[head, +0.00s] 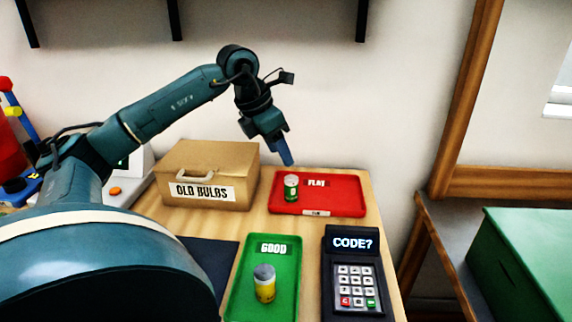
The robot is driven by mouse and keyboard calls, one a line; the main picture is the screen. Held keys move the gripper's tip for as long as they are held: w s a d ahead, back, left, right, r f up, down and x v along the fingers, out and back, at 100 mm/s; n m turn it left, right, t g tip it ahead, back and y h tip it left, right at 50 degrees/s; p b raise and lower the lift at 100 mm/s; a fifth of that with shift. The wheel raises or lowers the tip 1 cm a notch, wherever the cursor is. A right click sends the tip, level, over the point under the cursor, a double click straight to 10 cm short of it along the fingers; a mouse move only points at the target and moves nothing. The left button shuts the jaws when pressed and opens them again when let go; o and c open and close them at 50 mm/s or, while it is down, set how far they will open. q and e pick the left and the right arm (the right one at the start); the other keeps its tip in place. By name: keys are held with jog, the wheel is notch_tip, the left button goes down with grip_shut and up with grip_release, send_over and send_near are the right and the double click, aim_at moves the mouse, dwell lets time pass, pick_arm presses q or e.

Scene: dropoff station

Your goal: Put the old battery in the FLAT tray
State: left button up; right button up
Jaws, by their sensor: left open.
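A green battery with a white top (291,188) stands upright in the left part of the red FLAT tray (340,201). A yellow battery with a grey top (264,284) stands upright in the green GOOD tray (284,300). Which of them is the old one I cannot tell by label. My left gripper (287,158) is open, pointing down just above the green battery and apart from it. Its fingers overlap in this view, and nothing shows between them. My right gripper is out of view.
A cardboard box marked OLD BULBS (216,160) stands left of the red tray. A keypad reading CODE? (352,262) is right of the green tray. A dark mat (208,262) lies left of it. A green box (525,262) stands at the far right.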

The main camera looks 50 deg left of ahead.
pick_arm(q)
jog(key=shift+v, duration=2.35)
